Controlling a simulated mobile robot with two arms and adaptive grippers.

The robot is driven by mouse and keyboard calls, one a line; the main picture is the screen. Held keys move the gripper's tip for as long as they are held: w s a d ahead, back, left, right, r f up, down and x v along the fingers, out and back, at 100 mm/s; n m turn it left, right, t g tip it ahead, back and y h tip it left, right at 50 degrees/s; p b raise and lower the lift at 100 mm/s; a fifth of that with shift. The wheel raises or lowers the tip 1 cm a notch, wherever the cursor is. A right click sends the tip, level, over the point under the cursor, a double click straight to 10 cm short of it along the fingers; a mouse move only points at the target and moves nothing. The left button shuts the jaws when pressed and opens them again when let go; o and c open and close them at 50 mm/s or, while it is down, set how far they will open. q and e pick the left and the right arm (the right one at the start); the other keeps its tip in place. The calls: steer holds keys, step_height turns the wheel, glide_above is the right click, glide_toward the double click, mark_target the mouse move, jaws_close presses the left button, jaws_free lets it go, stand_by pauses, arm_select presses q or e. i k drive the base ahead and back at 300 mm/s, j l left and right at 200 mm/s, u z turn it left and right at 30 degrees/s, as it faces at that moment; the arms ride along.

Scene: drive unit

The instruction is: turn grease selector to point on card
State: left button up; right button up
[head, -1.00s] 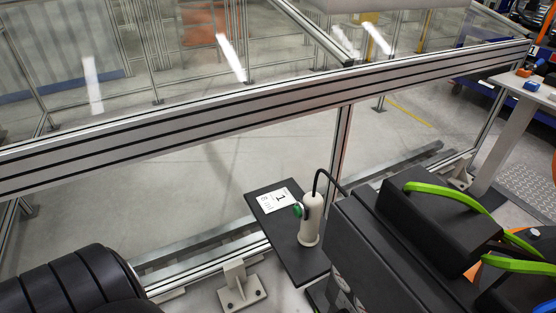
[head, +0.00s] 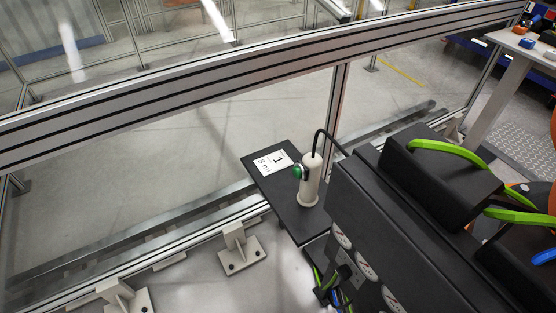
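The card (head: 272,163) is white with dark print, a large "1" and what looks like "8 ml". It lies flat on a dark shelf (head: 290,214). The grease dispenser (head: 310,182) is a pale upright cylinder on the same shelf, with a black hose curving from its top. A green knob (head: 297,172), which looks like the selector, sits on its left side, facing the card. Its pointing direction is too small to tell. Neither of my grippers shows in the head view.
A dark drive unit housing (head: 390,230) with gauges and green hoses (head: 447,152) stands right of the shelf. An aluminium rail (head: 200,90) with glass panels runs behind. A floor bracket (head: 240,249) is left of the shelf. The floor at left is open.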

mark_target(344, 271)
steer(key=z, duration=0.85)
